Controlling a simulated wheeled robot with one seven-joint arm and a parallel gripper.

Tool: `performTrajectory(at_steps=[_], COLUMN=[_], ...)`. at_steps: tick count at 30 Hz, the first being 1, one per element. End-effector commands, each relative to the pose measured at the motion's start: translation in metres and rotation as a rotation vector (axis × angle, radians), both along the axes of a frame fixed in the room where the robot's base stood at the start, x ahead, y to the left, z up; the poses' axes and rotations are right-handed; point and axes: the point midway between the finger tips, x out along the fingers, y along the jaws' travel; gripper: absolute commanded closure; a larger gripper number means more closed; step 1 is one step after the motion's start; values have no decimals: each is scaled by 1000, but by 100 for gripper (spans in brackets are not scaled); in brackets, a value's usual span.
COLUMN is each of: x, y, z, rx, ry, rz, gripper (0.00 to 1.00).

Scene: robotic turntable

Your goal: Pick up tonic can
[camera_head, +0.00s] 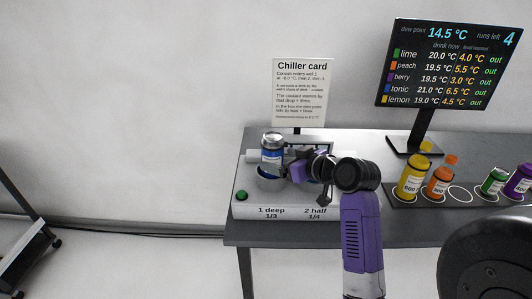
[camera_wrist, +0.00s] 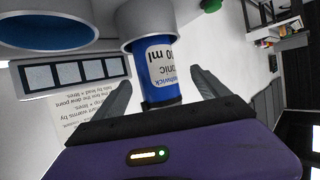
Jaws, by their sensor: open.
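The tonic can (camera_head: 271,158) is blue with a white label and a silver top. It stands upright in the left well of the chiller, marked "1 deep", with its upper part above the rim. My gripper (camera_head: 290,168) is close at the can's right side. In the wrist view my gripper (camera_wrist: 162,92) is open, with one finger on each side of the tonic can (camera_wrist: 160,68). Gaps show between the fingers and the can. The can's lower part is hidden inside the grey well collar (camera_wrist: 146,22).
The white chiller (camera_head: 285,211) has a green button (camera_head: 242,195) at its left front. A Chiller card (camera_head: 302,90) stands behind it. A display screen (camera_head: 448,64) stands further right. Yellow (camera_head: 412,180), orange (camera_head: 438,183), green (camera_head: 494,181) and purple (camera_head: 518,182) drinks stand at the table's right.

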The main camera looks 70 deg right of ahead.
Motion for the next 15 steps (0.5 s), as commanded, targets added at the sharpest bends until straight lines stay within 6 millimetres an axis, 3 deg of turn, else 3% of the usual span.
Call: performTrajectory(at_steps=[15], x=[43], y=[-28], z=[-14], rx=[1], ry=[2], rz=[1], gripper=[15])
